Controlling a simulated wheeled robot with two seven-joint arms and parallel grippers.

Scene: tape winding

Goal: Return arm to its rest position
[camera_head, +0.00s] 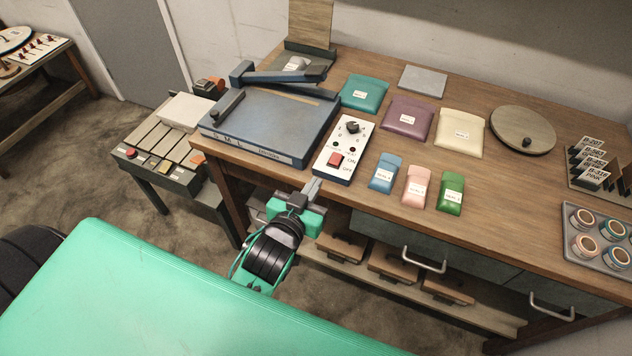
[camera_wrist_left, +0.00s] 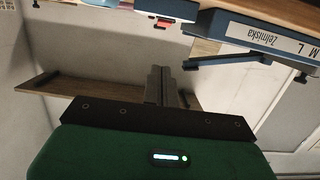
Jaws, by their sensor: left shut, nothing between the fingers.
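My left gripper (camera_head: 312,187) is shut and empty in the head view. It is at the front edge of the wooden workbench (camera_head: 300,181), just below the white control box (camera_head: 343,150) with a red switch and black knob. In the left wrist view its closed fingers (camera_wrist_left: 158,85) point away from the camera, with nothing between them. My right gripper is in neither view.
A blue machine (camera_head: 270,122) stands at the bench's left end. Several coloured pouches, such as the teal one (camera_head: 364,92), lie right of it. A tray of tape rolls (camera_head: 575,243) sits at far right. Drawer handles (camera_head: 424,261) stick out below the benchtop.

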